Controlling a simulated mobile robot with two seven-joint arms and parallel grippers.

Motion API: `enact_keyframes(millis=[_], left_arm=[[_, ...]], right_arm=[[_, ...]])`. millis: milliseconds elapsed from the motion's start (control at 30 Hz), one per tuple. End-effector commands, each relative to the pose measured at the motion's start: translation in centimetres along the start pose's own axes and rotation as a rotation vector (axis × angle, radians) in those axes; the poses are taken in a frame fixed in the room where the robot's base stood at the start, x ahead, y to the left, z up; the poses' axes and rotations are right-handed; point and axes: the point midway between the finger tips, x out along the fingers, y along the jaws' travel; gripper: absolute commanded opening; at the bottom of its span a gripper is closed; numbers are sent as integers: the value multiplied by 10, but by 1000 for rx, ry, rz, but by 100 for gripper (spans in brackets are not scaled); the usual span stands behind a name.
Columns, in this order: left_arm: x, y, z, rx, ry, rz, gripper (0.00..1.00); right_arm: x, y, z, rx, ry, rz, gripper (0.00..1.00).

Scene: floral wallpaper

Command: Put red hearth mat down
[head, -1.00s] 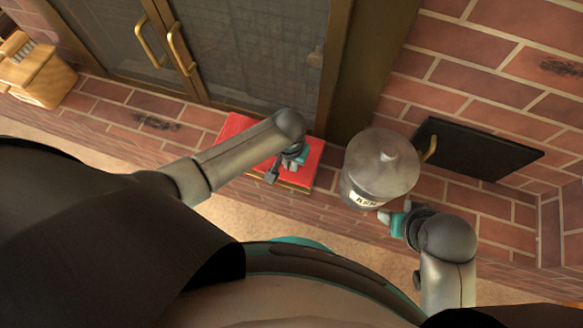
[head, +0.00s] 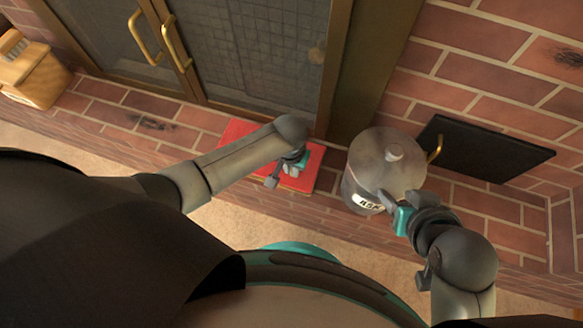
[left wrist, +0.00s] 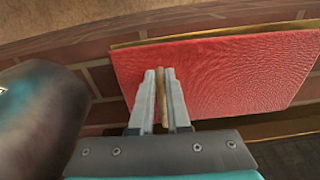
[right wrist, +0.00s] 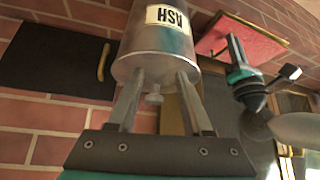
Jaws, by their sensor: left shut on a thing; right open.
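The red hearth mat (head: 238,130), with a gold edge, is at the brick hearth in front of the glass doors. My left arm crosses over it and hides its middle. It also shows in the left wrist view (left wrist: 225,70), with brick behind it. My left gripper (head: 281,172) is shut on the mat at its near side, a thin brown strip showing between the fingers (left wrist: 161,90). I cannot tell whether the mat touches the bricks. My right gripper (head: 392,208) is open, close beside the metal ash bucket; its fingers show in the right wrist view (right wrist: 157,85).
The ash bucket (head: 385,165), with a lid knob and "ASH" label, stands right of the mat. A black panel with a brass handle (head: 485,150) is on the brick wall behind it. Glass doors (head: 250,55) rise behind the mat.

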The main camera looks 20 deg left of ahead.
Motion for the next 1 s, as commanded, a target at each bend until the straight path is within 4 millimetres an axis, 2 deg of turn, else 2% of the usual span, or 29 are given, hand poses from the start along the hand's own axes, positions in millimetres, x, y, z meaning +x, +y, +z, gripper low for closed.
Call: enact_keyframes(millis=[433, 467, 700, 1000], left_arm=[[7, 0, 0, -1, 2, 1, 0], [7, 0, 0, -1, 1, 1, 17], [7, 0, 0, 0, 0, 0, 44], [6, 0, 0, 0, 0, 0, 45]], right_arm=[[4, -4, -4, -1, 38, -11, 50], [4, -5, -4, -1, 44, -13, 50], [4, -5, -4, -1, 41, -13, 50], [3, -3, -4, -3, 35, -7, 50]])
